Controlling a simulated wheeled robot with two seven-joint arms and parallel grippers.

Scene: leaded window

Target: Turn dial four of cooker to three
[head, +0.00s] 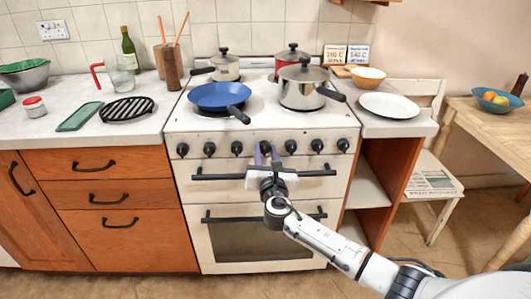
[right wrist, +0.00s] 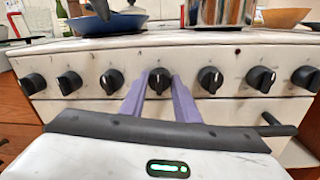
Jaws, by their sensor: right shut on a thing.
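The cooker (head: 190,128) is a white range with a row of several black dials along its front panel. Dial four (right wrist: 159,82) is the middle one of the row, round and black with a pale mark near its top; I cannot read its setting. My right gripper (head: 265,151) reaches the panel from below, and its two purple fingers stand on either side of dial four, shut on it. In the right wrist view the fingers (right wrist: 160,88) flank the dial left and right. In the head view they partly hide it. My left gripper is not in view.
A dark oven handle bar (head: 215,177) runs just below the dials, close to my right gripper. Neighbouring dials (head: 290,146) sit close on both sides.

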